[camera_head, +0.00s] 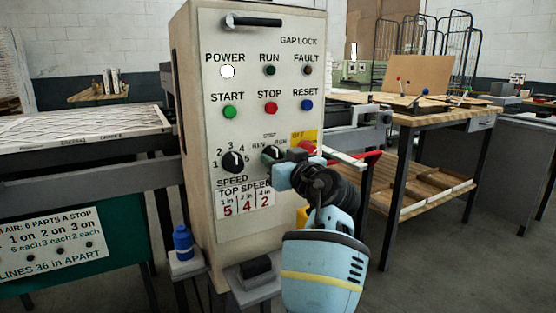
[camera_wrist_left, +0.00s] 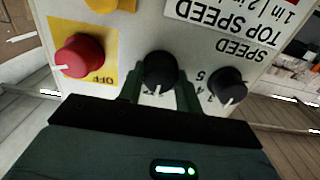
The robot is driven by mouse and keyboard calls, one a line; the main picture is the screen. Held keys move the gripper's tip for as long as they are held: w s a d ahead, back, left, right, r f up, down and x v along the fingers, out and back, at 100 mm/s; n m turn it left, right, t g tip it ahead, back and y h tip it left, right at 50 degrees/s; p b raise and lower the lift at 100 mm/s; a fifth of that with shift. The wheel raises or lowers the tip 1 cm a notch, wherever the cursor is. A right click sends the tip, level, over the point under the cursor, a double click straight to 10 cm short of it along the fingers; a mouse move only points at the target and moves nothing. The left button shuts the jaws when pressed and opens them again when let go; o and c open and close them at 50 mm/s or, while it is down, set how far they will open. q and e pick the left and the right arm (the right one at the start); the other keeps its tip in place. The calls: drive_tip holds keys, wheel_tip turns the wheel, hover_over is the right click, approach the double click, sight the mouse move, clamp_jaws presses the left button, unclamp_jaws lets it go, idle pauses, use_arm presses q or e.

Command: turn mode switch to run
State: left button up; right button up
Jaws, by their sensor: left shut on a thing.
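The mode switch (camera_head: 271,153) is a black knob on the upright control panel, between small REV and RUN labels. In the left wrist view, which shows the panel upside down, the mode switch (camera_wrist_left: 160,68) has a white pointer line near its lower edge, facing the gripper body. My left gripper (camera_wrist_left: 159,88) has its two dark green fingers closed on either side of this knob. In the head view my left gripper (camera_head: 279,168) is at the panel, partly covering the switch surroundings. The exact pointer position against the labels is hard to read. My right gripper is not in view.
The black speed knob (camera_head: 233,161) sits close left of the switch. A red OFF knob (camera_wrist_left: 79,55) on a yellow plate is close on its other side. Start (camera_head: 229,112), stop (camera_head: 271,108) and reset (camera_head: 307,105) buttons are above. The power lamp (camera_head: 227,71) shows white.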

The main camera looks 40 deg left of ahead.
use_arm(q)
drive_tip(key=shift+r+m+p, duration=0.25)
drive_tip(key=shift+m+p, duration=0.55)
drive_tip(key=shift+p, duration=0.3)
drive_tip(key=shift+m+p, duration=0.8)
drive_tip(key=shift+p, duration=0.15)
drive_tip(key=m+p, duration=0.2)
drive_tip(key=shift+m, duration=0.3)
drive_tip(key=m+p, duration=0.2)
drive_tip(key=shift+p, duration=0.4)
drive_tip(key=shift+f+m, duration=0.1)
drive_tip(key=shift+m, duration=0.4)
drive_tip(key=shift+p, duration=0.35)
drive_tip(key=shift+f, duration=0.1)
drive_tip(key=o, duration=1)
